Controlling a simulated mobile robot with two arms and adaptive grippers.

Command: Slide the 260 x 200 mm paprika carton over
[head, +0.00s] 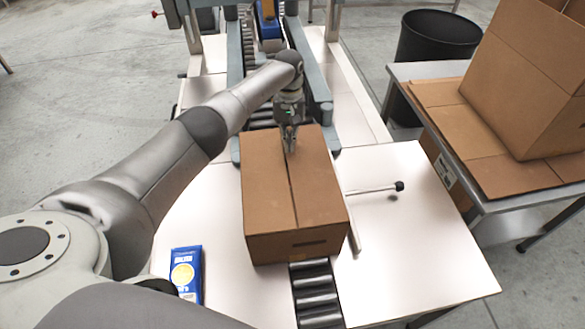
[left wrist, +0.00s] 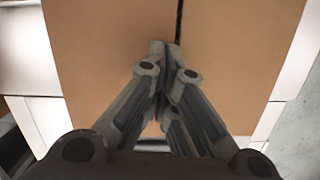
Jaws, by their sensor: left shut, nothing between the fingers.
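The paprika carton (head: 290,205) is a closed brown cardboard box on the roller conveyor, in the middle of the head view. A dark seam runs along its top. My left gripper (head: 290,145) is shut and empty at the carton's far end, over or against it; I cannot tell whether it touches. In the left wrist view the closed fingertips (left wrist: 168,48) lie in front of the brown carton face (left wrist: 240,50), near the seam. My right gripper is not in view.
White tabletops (head: 420,240) flank the rollers (head: 316,290). A blue packet (head: 186,274) lies front left, a black-knobbed rod (head: 375,189) right of the carton. Flattened cardboard and a large box (head: 530,80) occupy the right-hand table. A black bin (head: 437,40) stands behind.

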